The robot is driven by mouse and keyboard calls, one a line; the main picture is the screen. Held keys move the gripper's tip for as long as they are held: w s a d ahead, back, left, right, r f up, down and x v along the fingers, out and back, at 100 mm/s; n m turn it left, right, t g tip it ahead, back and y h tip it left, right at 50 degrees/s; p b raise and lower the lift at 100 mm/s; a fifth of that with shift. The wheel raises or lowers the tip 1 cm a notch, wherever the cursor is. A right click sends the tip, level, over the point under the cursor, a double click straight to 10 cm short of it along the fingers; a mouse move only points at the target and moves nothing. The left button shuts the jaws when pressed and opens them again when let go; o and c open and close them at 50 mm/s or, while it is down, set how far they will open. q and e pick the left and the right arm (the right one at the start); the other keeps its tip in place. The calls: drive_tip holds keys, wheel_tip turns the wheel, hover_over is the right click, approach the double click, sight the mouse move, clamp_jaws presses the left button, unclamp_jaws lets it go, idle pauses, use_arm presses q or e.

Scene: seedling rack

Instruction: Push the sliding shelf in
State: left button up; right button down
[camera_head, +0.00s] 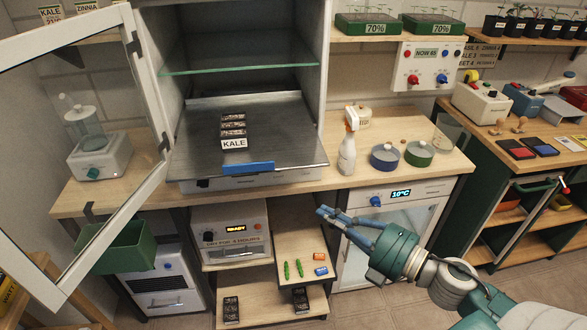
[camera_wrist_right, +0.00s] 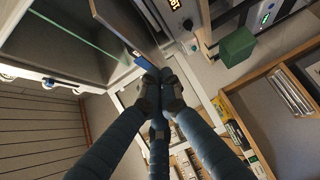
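The sliding shelf (camera_head: 287,150) is a dark grey plate with a blue front handle (camera_head: 248,168). It sticks out of the front of a tall open cabinet (camera_head: 322,70), over the bench. A stack of dark seedling packs with a KALE label (camera_head: 234,143) stands on it. My right gripper (camera_head: 322,212) is to the right of and below the handle, apart from it in the head view. Its fingers are drawn together and hold nothing. In the right wrist view the blue handle (camera_wrist_right: 140,59) shows just beyond the fingertips (camera_wrist_right: 158,78). My left gripper is out of view.
The cabinet's glass door (camera_head: 150,95) stands open at the left. A spray bottle (camera_head: 348,145), a blue pot (camera_head: 384,156) and a green pot (camera_head: 419,154) stand on the bench right of the shelf. A lower board (camera_head: 300,240) holds small items. A green bin (camera_head: 122,250) hangs at left.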

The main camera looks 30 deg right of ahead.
wheel_tip(320, 180, up, 4)
drive_tip(key=s+a+n+y, duration=0.1)
drive_tip(key=a+n, duration=0.1)
drive_tip(key=a, duration=0.1)
drive_tip(key=p+x, duration=0.1)
drive_tip(key=x, duration=0.3)
drive_tip(key=d+p+x, duration=0.1)
drive_tip(key=p+x, duration=0.1)
drive_tip(key=x, duration=0.2)
drive_tip(key=w+d+p+x, duration=0.1)
drive_tip(key=p+x, duration=0.1)
drive_tip(key=x, duration=0.2)
drive_tip(key=shift+w+d, duration=0.1)
drive_tip(key=shift+w, duration=0.25)
drive_tip(key=shift+w, duration=0.1)
